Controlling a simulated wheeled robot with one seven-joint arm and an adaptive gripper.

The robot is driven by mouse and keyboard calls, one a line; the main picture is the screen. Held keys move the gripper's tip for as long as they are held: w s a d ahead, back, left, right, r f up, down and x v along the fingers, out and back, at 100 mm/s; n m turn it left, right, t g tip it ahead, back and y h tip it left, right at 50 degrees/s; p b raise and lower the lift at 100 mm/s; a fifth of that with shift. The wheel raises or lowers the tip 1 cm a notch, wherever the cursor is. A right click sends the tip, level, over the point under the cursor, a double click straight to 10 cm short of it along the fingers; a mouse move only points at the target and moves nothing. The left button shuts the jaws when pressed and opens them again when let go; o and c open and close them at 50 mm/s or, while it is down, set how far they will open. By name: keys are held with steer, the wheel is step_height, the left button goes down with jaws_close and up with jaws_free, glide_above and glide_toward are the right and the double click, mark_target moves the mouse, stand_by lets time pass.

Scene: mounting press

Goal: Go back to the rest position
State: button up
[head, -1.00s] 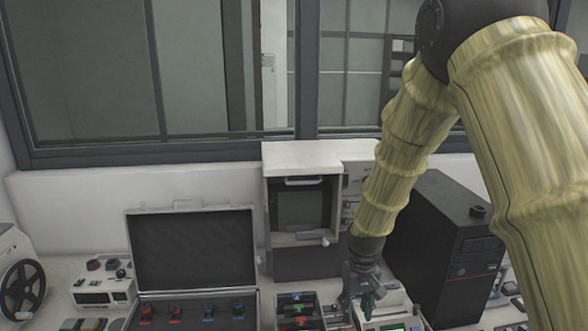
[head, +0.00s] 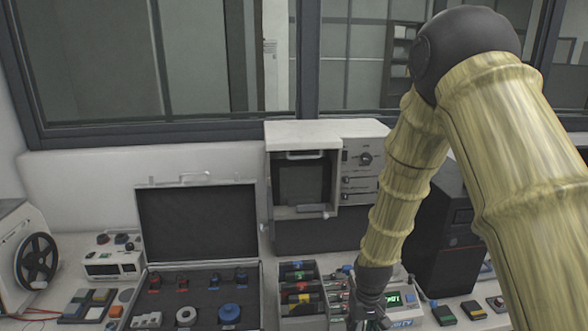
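My gripper (head: 370,322) is at the bottom edge of the head view, at the end of my downward-reaching arm. The lower part is cut off by the frame, so the fingers and anything between them cannot be made out. It is in front of a small white device with a green display (head: 393,299), and partly covers it.
A white and grey cabinet-like unit (head: 365,180) stands behind my forearm. An open black case (head: 198,222) holds several parts at left. A black tower (head: 437,250) stands right, partly behind my arm. A reel machine (head: 35,258) is far left. Small blocks (head: 470,310) lie at right.

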steer(key=s+d+f+b, duration=0.1)
steer(key=s+f+b, duration=0.1)
steer(key=s+f, duration=0.55)
steer(key=s+d+f+b, duration=0.15)
steer(key=s+f, duration=0.35)
steer(key=f, duration=0.6)
steer(key=s+d+f+b, duration=0.1)
steer(key=s+f+b, duration=0.2)
steer(key=s+f, duration=0.3)
steer(key=s+d+f+m+b, duration=0.1)
steer(key=s+f+b, duration=0.2)
steer(key=s, duration=1.2)
steer(key=shift+d+f, duration=0.2)
steer(key=shift+f, duration=1.7)
steer(key=shift+c, duration=0.4)
